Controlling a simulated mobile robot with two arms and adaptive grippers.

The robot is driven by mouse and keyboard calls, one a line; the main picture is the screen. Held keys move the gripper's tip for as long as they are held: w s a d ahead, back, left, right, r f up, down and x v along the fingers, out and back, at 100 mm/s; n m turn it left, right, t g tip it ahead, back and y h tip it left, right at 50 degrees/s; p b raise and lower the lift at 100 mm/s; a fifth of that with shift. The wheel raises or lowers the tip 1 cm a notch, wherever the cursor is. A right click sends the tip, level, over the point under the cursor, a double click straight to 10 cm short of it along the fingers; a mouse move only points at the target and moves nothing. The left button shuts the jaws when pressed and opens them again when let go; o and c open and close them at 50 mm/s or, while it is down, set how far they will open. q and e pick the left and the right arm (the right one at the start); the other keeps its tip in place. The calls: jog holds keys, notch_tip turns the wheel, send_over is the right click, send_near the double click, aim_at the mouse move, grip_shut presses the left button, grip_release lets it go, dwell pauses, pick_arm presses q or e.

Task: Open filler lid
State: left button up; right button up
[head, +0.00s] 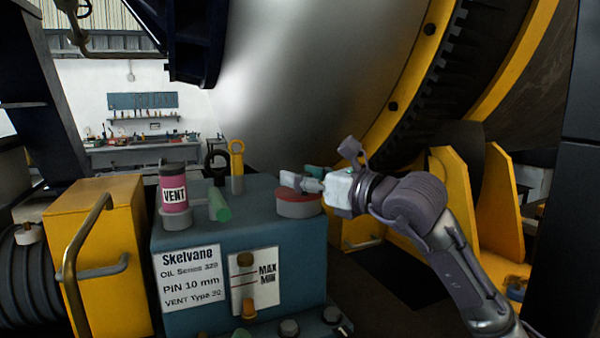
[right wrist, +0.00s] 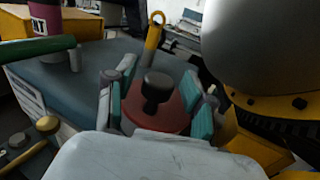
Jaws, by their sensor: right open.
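The filler lid (head: 298,206) is a red disc on a short neck at the right end of the blue-grey tank's top. In the right wrist view the red lid (right wrist: 135,113) carries a dark knob (right wrist: 157,86). My right gripper (head: 300,181) is at the lid, coming in from the right. In the wrist view its teal-padded fingers (right wrist: 156,98) are apart, one on each side of the lid and knob. Nothing is gripped; whether a pad touches the lid's edge I cannot tell. In the head view the gripper hides the knob. My left gripper is out of view.
On the tank (head: 250,222) stand a pink VENT canister (head: 174,190), a green handle (head: 218,206) and a yellow ring-topped pin (head: 237,160). A yellow box with a rail (head: 115,240) is left. The large metal drum (head: 300,80) rises behind the lid.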

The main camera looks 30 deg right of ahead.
jog(key=shift+s, duration=0.15)
jog(key=shift+s+r, duration=0.1)
jog(key=c, duration=0.8)
grip_shut()
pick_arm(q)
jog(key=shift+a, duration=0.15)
